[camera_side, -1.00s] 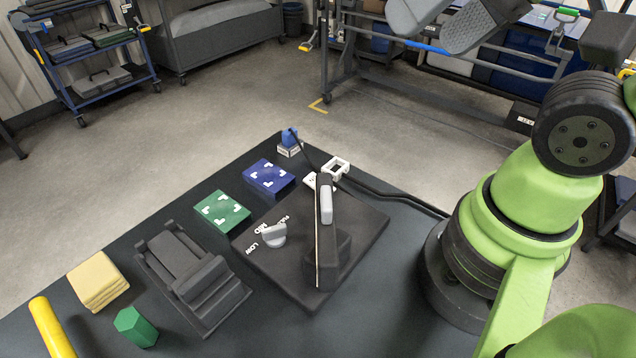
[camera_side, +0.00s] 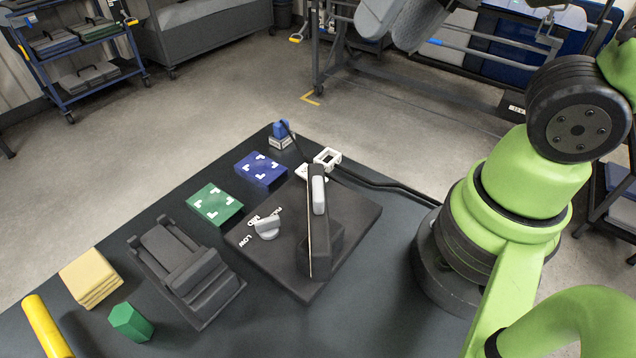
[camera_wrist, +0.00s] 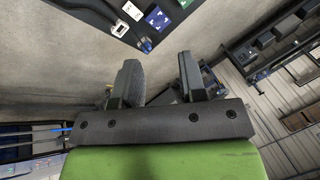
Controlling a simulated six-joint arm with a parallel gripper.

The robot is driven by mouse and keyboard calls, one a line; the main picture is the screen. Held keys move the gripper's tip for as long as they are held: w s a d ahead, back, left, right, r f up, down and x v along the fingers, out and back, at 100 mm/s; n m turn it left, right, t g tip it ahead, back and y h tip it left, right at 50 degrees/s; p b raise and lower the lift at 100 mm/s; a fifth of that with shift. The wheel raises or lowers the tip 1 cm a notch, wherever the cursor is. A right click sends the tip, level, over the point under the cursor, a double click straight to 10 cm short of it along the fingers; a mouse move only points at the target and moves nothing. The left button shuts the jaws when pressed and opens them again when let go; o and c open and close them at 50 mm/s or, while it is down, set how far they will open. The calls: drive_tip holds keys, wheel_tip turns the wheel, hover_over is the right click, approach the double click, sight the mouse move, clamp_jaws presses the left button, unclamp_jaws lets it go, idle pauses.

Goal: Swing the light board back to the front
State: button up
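The light board (camera_side: 316,240) is a dark upright panel with a thin pale edge and a light grey grip (camera_side: 318,195). It stands nearly edge-on to the side camera on a dark base plate (camera_side: 354,212); its face is mostly hidden. A grey dial (camera_side: 267,229) with LOW and MID lettering is to its left. My gripper (camera_side: 400,15) is high above the floor beyond the table, well apart from the board and cut by the top edge. In the wrist view my gripper (camera_wrist: 160,75) has its two fingers spread with nothing between them.
A blue pad (camera_side: 261,169), a green pad (camera_side: 215,204), a dark stepped holder (camera_side: 185,270), yellow blocks (camera_side: 90,277) and a green hexagonal block (camera_side: 130,322) lie left of the plate. A white frame (camera_side: 328,157) and black cable (camera_side: 375,184) lie behind it.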

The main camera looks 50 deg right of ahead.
sight(318, 187)
drive_tip(key=w+a+f+m+g+h, duration=0.2)
drive_tip(key=a+f+m+g, duration=0.3)
drive_tip(key=a, duration=0.3)
drive_tip(key=shift+n, duration=0.4)
wheel_tip(318, 187, down, 10)
drive_tip(key=shift+w+a+f, duration=0.15)
drive_tip(key=shift+f, duration=0.1)
clamp_jaws()
